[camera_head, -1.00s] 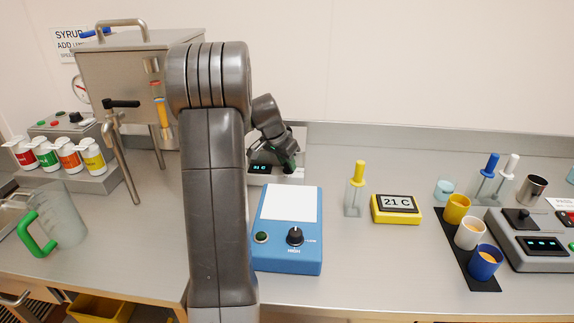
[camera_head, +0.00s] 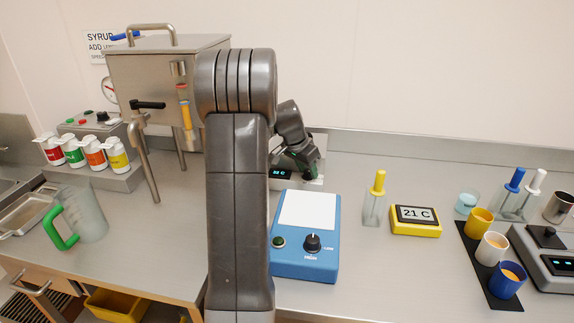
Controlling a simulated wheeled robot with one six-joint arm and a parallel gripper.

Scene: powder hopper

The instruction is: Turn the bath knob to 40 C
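My gripper (camera_head: 306,168) is at the back of the counter, low over a pale unit with a small lit display (camera_head: 281,173). The gripper and arm cover much of this unit, so I see no knob on it; the digits are too small to read. I cannot tell whether the fingers are open or touching anything. A blue box (camera_head: 305,262) with a white top plate stands in front of it, with a black knob (camera_head: 312,242) and a green button (camera_head: 278,242).
My arm hides the counter's middle. At left are a steel hopper (camera_head: 150,85), several capped bottles (camera_head: 95,154) and a green-handled jug (camera_head: 84,214). At right are a yellow-handled tool in a clear holder (camera_head: 375,200), cups on a black mat (camera_head: 484,270) and a grey device (camera_head: 548,270).

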